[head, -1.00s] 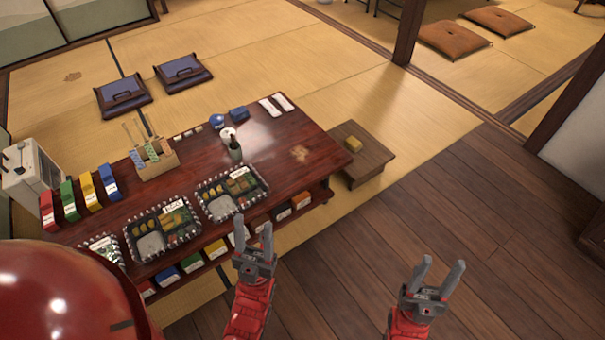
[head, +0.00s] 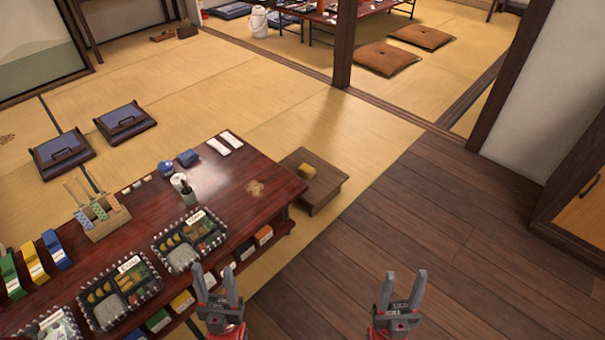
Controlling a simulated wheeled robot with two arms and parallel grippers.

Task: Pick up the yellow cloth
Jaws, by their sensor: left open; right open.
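The yellow cloth (head: 306,171) is a small folded block lying on a low wooden stand (head: 325,189), just beyond the right end of the dark red table. My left gripper (head: 216,286) is open and empty, in front of the table's near side. My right gripper (head: 402,290) is open and empty, above the dark wooden floor at the bottom right. Both grippers are well short of the cloth and apart from it.
The long red table (head: 238,205) holds lunch boxes (head: 190,241), a wooden holder (head: 101,216) and a dark bottle (head: 188,193). Small coloured boxes sit on its lower shelf. The plank floor (head: 430,225) to the right is clear. A wooden post (head: 345,45) stands behind.

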